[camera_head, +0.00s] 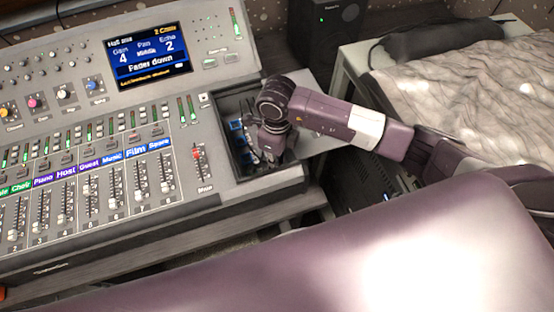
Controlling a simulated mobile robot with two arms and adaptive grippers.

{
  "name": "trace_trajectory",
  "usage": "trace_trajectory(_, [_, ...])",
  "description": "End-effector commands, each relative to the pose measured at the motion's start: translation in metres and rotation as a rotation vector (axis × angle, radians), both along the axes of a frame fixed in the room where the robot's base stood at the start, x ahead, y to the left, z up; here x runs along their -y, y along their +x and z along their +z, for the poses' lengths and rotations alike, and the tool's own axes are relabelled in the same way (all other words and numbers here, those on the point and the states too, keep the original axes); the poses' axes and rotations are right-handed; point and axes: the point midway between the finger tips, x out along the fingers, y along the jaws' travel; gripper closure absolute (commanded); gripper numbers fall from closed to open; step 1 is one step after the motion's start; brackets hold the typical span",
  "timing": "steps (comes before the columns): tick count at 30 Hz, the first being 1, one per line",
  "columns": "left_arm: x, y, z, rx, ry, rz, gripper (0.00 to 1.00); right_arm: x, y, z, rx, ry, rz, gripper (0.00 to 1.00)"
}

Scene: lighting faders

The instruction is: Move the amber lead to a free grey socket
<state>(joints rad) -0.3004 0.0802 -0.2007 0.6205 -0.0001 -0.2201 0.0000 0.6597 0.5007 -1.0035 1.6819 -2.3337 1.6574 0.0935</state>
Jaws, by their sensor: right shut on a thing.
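My right gripper (267,158) reaches down into the recessed socket bay (232,171) at the right end of the mixing console. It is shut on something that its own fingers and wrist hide. Blue sockets (236,125) show along the left side of the bay, and a dark cable shows close to the gripper. I cannot make out the amber lead or any grey socket, as the gripper covers most of the bay. My left gripper is not in view.
The console (95,240) fills the left, with several faders and a lit screen (148,53) reading "Fader down". A red fader (197,153) is just left of the bay. A black speaker box (325,30) stands behind. A cloth-covered surface (480,80) is at the right.

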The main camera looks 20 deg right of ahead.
Motion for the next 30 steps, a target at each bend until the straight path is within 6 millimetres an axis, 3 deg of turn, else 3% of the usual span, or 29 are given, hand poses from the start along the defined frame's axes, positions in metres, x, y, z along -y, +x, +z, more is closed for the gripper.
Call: trace_trajectory(30, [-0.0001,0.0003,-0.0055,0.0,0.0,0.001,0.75,-0.0001,-0.0005,-0.0036,0.0,0.0,0.0,1.0])
